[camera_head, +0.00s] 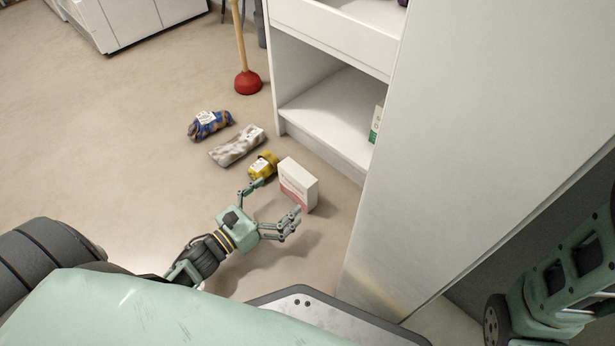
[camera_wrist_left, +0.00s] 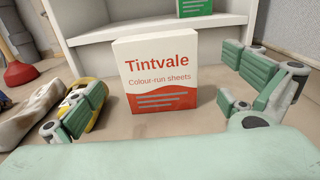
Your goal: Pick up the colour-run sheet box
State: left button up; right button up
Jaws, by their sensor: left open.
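The colour-run sheet box (camera_head: 298,186) is white with a red lower band and stands upright on the floor. In the left wrist view its front (camera_wrist_left: 157,80) reads "Tintvale Colour-run sheets". My left gripper (camera_head: 276,205) is open, with its fingers pointing at the box. In the left wrist view one finger is to the left of the box and the other to the right, with a gap on the right side. I cannot tell whether a finger touches it. My right gripper is out of view; part of my right arm shows at the right edge.
A yellow item (camera_head: 263,165) lies close left of the box, partly behind a finger. A grey-white bundle (camera_head: 238,146) and a blue patterned bundle (camera_head: 209,125) lie farther left. A red plunger (camera_head: 248,83) stands behind. A white shelf unit (camera_head: 480,110) rises at right, holding a green-white box (camera_head: 376,124).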

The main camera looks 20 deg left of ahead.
aim_at(292, 182)
pick_arm(q)
jog(key=x, duration=0.7)
jog(key=shift+w+a+r+b, duration=0.1)
jog(key=shift+r+b, duration=0.25)
jog(key=shift+b, duration=0.05)
jog(key=c, duration=1.1)
jog(key=shift+r, duration=0.1)
jog(key=shift+r, duration=0.1)
